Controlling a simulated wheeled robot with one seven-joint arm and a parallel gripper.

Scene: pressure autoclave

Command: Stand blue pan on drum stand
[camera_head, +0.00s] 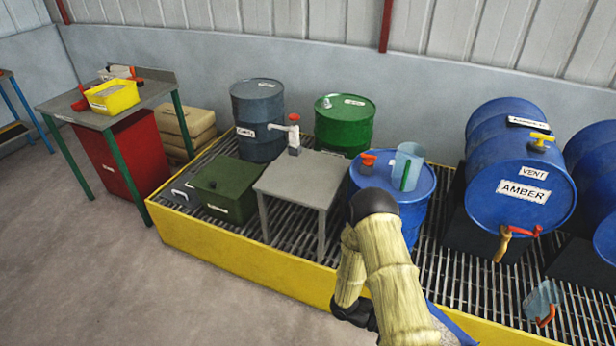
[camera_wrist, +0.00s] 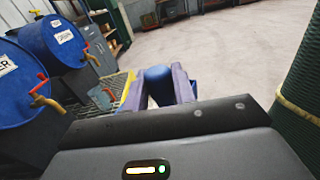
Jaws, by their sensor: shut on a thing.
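In the wrist view my gripper (camera_wrist: 155,72) is shut on a blue thing (camera_wrist: 158,77), which shows between the two fingers. It looks like the blue pan, but only a small part of it shows. In the head view my sleeved arm hides the gripper. A blue patch (camera_head: 455,326) shows beside the arm at the bottom edge; I cannot tell if it is the pan. A grey four-legged stand (camera_head: 297,182) with a flat top stands on the grating, left of my arm. A small white-and-red pump thing (camera_head: 293,138) is at its back edge.
A yellow-edged spill grating (camera_head: 235,255) holds a blue-grey drum (camera_head: 258,105), a green drum (camera_head: 344,120), and an upright blue drum (camera_head: 415,185) with a clear jug on top. Tapped AMBER drum (camera_head: 520,170) lies right, with another jug (camera_head: 541,300) near it. Floor at left is clear.

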